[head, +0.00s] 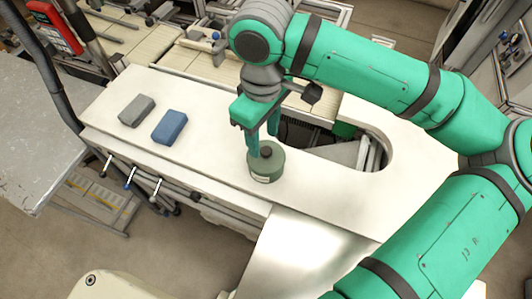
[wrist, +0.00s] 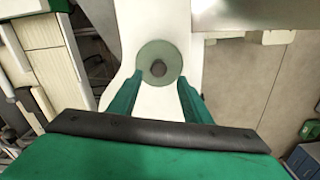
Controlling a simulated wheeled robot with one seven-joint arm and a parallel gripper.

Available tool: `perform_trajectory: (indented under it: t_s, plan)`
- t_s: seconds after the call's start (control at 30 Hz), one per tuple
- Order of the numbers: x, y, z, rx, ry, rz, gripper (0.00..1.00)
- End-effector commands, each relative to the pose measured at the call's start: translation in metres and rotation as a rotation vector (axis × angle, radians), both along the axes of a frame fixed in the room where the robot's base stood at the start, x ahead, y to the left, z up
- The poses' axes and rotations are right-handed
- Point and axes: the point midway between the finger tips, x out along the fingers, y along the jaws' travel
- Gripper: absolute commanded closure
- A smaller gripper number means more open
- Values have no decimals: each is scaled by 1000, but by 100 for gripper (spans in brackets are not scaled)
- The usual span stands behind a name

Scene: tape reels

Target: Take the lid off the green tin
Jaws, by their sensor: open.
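The green tin (head: 265,169) stands upright on the white worktop, near its front edge. Its round lid (head: 275,157) is on top, with a dark knob (head: 266,152) in the middle. In the wrist view the lid (wrist: 146,54) is seen from above, with its knob (wrist: 158,68) at the centre. My gripper (head: 263,146) is open and points down over the tin. I cannot tell whether the fingertips touch the lid.
A grey block (head: 136,110) and a blue block (head: 169,127) lie on the worktop (head: 215,125) to the left. A large cutout with metal parts (head: 345,153) opens to the right of the tin. The worktop between the blue block and the tin is clear.

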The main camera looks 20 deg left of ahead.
Motion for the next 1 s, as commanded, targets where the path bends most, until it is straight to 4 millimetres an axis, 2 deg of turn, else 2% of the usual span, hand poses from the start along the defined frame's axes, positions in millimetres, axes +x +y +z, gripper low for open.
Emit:
perform_trajectory:
  t_s: [0.1,0.3,0.57,0.63,0.77,1.0]
  plan:
    - [2,-3,-18,-1,2,-1,55]
    - [2,-3,-39,-2,1,2,55]
    - [2,-3,-41,-1,1,2,55]
    - [2,-3,-41,-1,1,2,67]
    - [2,-3,-41,-1,1,2,98]
    - [2,-3,-41,-1,1,2,100]
